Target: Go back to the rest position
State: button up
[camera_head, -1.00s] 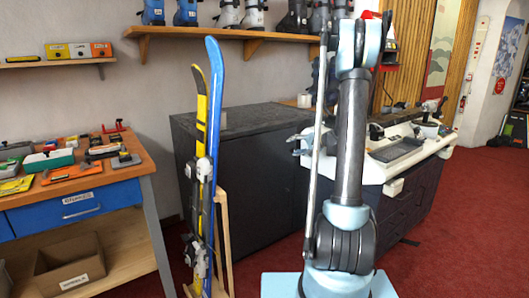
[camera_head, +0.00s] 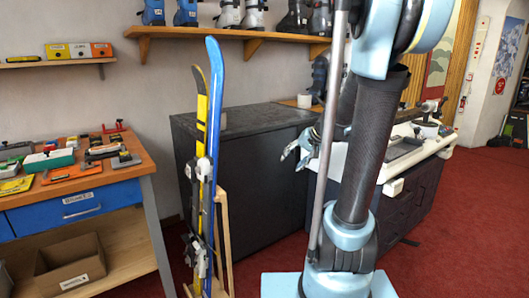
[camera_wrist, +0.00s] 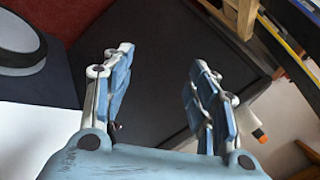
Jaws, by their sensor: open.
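My gripper (camera_head: 292,152) shows partly behind my arm in the head view, in front of the dark cabinet. In the wrist view my gripper (camera_wrist: 162,70) has its two blue-and-white fingers spread wide apart with nothing between them. The dark surface of the cabinet (camera_wrist: 150,25) lies beyond the fingers. My arm stands raised on the right of the head view.
A ski pair (camera_head: 208,150) stands in a wooden rack (camera_head: 223,235) left of the cabinet (camera_head: 245,165). A tool bench (camera_head: 140,165) is at left, a white-topped counter (camera_head: 425,150) at right. A boot shelf (camera_head: 230,32) hangs above. Red carpet (camera_head: 455,230) is open at right.

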jog(key=s+d+f+n+g+h, duration=0.1)
jog(key=s+d+f+h, duration=0.1)
jog(key=s, duration=0.7)
jog(key=s+d+f+g+h, duration=0.1)
jog(key=s+d+f+h, duration=0.1)
jog(key=s, duration=0.7)
jog(key=s+d+f+n+g+h, duration=0.1)
jog(key=s+d+f, duration=0.2)
jog(key=s, duration=0.5)
jog(key=shift+s+f+n+h, duration=0.3)
jog(key=shift+s+f+h, duration=0.1)
jog(key=shift+f, duration=0.45)
jog(key=shift+d, duration=0.1)
